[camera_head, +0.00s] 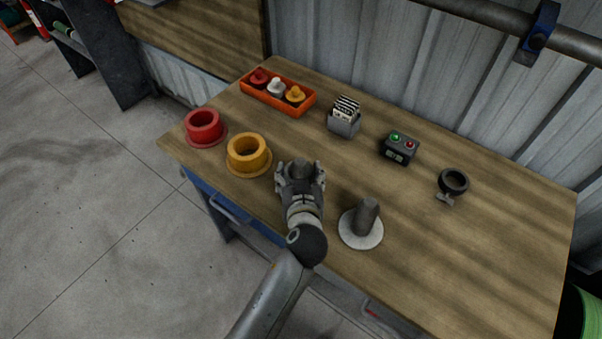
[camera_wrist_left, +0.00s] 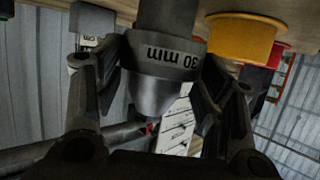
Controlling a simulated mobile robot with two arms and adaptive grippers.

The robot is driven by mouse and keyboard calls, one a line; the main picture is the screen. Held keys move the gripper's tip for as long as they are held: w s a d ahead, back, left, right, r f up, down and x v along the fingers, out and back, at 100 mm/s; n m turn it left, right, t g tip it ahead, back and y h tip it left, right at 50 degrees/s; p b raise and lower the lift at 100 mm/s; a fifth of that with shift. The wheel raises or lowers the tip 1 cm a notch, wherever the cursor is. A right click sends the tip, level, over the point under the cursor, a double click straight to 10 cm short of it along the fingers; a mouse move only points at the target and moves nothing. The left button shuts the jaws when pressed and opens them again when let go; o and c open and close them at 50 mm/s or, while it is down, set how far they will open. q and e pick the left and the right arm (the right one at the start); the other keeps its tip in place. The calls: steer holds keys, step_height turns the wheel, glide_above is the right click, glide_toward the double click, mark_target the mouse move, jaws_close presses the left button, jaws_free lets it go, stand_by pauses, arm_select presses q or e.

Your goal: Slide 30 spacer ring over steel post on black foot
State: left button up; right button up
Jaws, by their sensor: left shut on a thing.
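My left gripper (camera_head: 301,172) is shut on a grey round piece marked "30 mm" (camera_wrist_left: 163,62), near the front edge of the bench. The mark reads upside down in the left wrist view. A dark cylinder (camera_wrist_left: 168,14) shows directly above this piece in that view; whether the piece is around it or only in front of it, I cannot tell. A dark grey post (camera_head: 367,215) stands on a pale round foot (camera_head: 361,238) to the right of the gripper. A black ring (camera_head: 453,181) with a small grey part stands farther right. No right gripper shows.
A yellow flanged ring (camera_head: 246,152) and a red one (camera_head: 203,126) stand close left of the gripper. An orange tray (camera_head: 284,104), a striped card holder (camera_head: 344,122) and a button box (camera_head: 399,148) stand behind. The bench (camera_head: 480,260) is clear at front right.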

arm_select(q)
steer(key=shift+s+d+f+b, duration=0.2)
steer(key=shift+d+f+b, duration=0.1)
steer(key=shift+f, duration=0.15)
steer(key=shift+r, duration=0.15)
